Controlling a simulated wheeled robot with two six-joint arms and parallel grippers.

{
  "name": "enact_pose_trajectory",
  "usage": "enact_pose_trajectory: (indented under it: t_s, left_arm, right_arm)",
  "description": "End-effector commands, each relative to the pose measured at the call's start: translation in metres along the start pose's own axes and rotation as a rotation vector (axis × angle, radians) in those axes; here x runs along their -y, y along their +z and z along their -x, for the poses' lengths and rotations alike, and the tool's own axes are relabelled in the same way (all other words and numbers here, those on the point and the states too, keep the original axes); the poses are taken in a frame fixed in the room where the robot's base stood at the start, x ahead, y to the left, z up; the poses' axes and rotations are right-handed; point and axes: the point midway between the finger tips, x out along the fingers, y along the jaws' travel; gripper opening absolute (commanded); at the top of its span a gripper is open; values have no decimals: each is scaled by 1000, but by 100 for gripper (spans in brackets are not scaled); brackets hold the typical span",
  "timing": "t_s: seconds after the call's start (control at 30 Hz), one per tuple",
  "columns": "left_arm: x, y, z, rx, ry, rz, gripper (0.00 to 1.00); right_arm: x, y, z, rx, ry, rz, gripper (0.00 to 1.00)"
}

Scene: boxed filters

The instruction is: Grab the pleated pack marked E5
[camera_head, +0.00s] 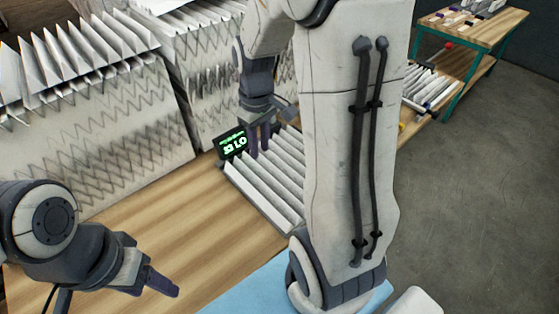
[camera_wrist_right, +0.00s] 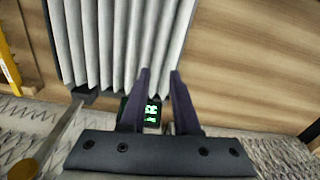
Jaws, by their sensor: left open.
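A white pleated pack (camera_head: 262,180) in a grey frame lies on the wooden table, partly hidden behind my right arm. A small black display with green characters (camera_head: 233,145) stands at its far left corner; I cannot read its first characters surely. My right gripper (camera_head: 260,150) points down at the pack's far end. In the right wrist view the gripper (camera_wrist_right: 159,72) is open, its fingers apart near the pack's edge pleats (camera_wrist_right: 120,45), with the display (camera_wrist_right: 152,113) showing between them. My left gripper (camera_head: 163,286) is open and empty above the table's near left part.
Large pleated filters (camera_head: 90,120) with zigzag sides stand along the back left. Another pleated pack (camera_head: 428,85) lies behind my right arm. A far table (camera_head: 470,25) holds small items. The wood (camera_head: 200,225) between my left gripper and the pack is clear.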

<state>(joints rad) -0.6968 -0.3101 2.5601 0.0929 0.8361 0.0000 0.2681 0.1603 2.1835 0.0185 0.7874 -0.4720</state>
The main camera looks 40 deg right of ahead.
Motion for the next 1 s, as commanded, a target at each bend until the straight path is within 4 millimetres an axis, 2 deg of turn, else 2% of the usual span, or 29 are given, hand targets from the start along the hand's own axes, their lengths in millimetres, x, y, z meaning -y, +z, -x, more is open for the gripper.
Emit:
enact_pose_trajectory:
  t_s: [0.03,0.1,0.23,0.37,0.5,0.77,1.0]
  left_arm:
    - [0,0,-3,0,0,0,63]
    - [0,0,-4,0,0,0,63]
    - [0,0,-5,0,0,0,63]
    - [0,0,-3,0,0,0,63]
    - [0,0,-1,0,0,0,63]
    - [0,0,3,0,0,0,63]
    - [-1,-1,13,0,0,1,63]
  right_arm:
    - [-27,5,-8,6,1,-43,30]
    - [-53,10,-14,10,4,-74,30]
    - [-80,20,-20,15,7,-105,30]
    - [-87,23,-34,19,5,-113,30]
    - [-87,24,-57,20,4,-112,30]
    - [-87,24,-78,18,5,-112,30]
    - [-87,26,-112,19,4,-112,30]
